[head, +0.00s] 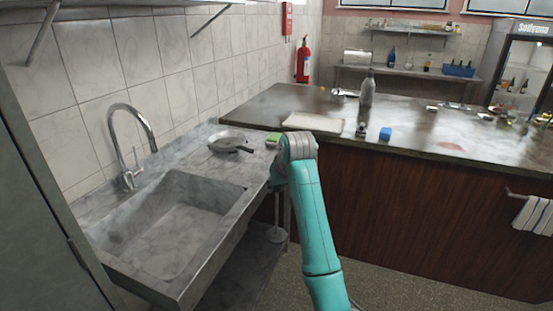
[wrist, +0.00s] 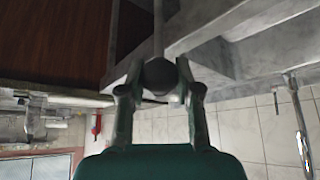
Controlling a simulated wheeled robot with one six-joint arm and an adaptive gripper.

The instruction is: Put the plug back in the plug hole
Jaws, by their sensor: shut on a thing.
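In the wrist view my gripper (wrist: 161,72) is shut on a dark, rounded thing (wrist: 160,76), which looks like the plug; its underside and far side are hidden. A dim dark spot (head: 116,237) at the basin's left end may be the plug hole; I cannot tell surely.
A chrome tap (head: 128,150) arches over the sink's back edge. A frying pan (head: 230,143) and a green sponge-like block (head: 273,139) sit on the counter right of the basin.

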